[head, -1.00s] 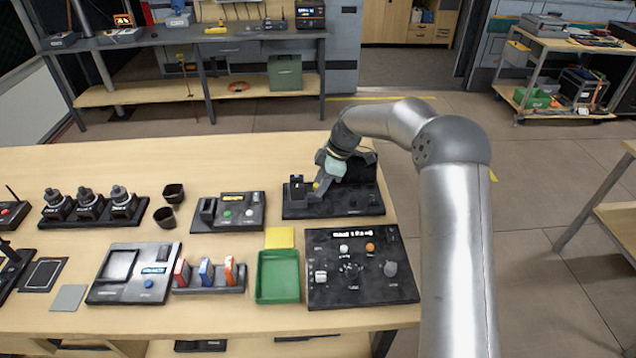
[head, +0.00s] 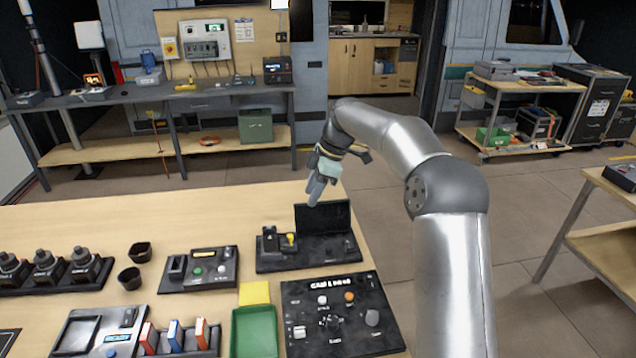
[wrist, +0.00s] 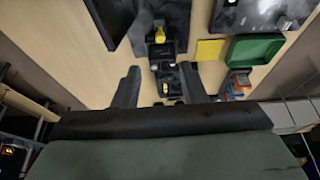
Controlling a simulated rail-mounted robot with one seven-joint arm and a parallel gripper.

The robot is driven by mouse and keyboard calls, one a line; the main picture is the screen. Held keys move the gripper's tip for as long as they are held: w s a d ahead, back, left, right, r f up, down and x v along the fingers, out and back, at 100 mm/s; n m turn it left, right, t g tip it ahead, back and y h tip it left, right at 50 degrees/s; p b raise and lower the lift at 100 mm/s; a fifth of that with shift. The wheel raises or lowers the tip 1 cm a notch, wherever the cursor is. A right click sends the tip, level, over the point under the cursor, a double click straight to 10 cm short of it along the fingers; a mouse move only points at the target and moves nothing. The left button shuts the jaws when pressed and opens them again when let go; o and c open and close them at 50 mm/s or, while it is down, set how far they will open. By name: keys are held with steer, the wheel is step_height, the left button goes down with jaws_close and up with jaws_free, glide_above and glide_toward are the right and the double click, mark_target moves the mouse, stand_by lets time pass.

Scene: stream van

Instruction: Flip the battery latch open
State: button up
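The black battery unit (head: 340,250) stands on the table, with a raised dark panel (head: 323,218) at its back. A small black block (head: 270,239) sits at its left end. The yellow latch (head: 291,240) is just right of this block and looks roughly upright. In the wrist view the yellow latch (wrist: 160,35) shows beyond my fingertips, beside the dark block (wrist: 163,49). My gripper (head: 315,192) is above and behind the unit, apart from the latch. Its two fingers are spread with nothing between them in the wrist view (wrist: 160,80).
A control panel with knobs (head: 340,315) is in front of the unit. A yellow pad (head: 254,293) and a green tray (head: 254,335) lie to its left. A device with buttons (head: 200,268) stands left of the unit. The table behind it is clear.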

steer(key=v, duration=0.3)
steer(key=shift+r, duration=0.15)
